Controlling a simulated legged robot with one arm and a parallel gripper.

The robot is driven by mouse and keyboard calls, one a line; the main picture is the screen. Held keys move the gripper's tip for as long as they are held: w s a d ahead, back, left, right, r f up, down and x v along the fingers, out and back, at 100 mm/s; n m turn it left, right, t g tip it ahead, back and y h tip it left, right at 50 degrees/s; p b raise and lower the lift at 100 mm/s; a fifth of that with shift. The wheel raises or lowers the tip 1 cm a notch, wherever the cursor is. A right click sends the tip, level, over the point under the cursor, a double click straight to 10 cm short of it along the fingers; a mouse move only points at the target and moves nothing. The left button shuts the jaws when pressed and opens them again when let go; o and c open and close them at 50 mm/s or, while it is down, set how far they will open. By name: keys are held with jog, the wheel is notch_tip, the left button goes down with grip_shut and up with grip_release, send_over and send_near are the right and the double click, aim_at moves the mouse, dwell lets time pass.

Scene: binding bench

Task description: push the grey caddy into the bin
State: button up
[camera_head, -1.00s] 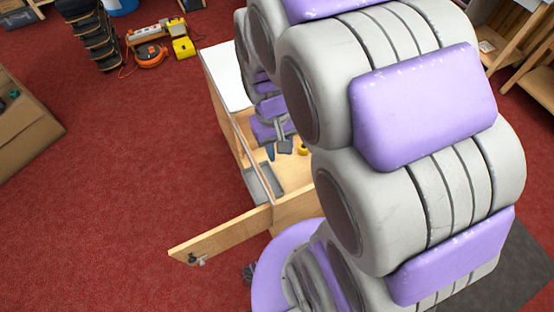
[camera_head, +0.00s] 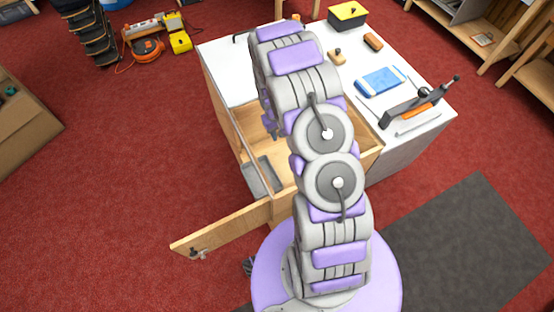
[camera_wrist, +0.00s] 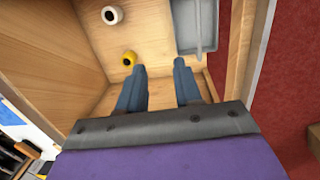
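The grey caddy (camera_head: 258,178) is a shallow tray at the left side of the open wooden compartment of the bench, which I take as the bin (camera_head: 222,122). In the wrist view the caddy (camera_wrist: 197,28) lies at the upper right, along a wooden edge with red carpet beyond. Its far end is cut off by the frame. My gripper (camera_wrist: 159,68) points into the compartment with two blue fingers apart and nothing between them. The right fingertip is close to the caddy's near edge; I cannot tell whether they touch. In the head view my arm hides most of the gripper.
A yellow roll (camera_wrist: 129,58) and a white roll (camera_wrist: 112,14) are inside the compartment. A wooden door (camera_head: 225,228) with a handle stands open at the lower left. The white bench top (camera_head: 352,58) holds tools and a blue-and-white pack (camera_head: 380,81).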

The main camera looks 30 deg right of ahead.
notch_tip(320, 180, down, 20)
jog(key=y, duration=0.1)
jog(key=shift+s+t+p, duration=0.35)
jog(key=shift+s+t, duration=0.05)
jog(key=shift+s, duration=0.05)
jog(key=f+b, duration=0.1)
jog(key=f, duration=0.4)
jog(key=f+b, duration=0.2)
jog(key=f, duration=0.4)
jog(key=f+b, duration=0.2)
jog(key=f, duration=0.4)
jog(key=shift+a, duration=0.25)
grip_shut()
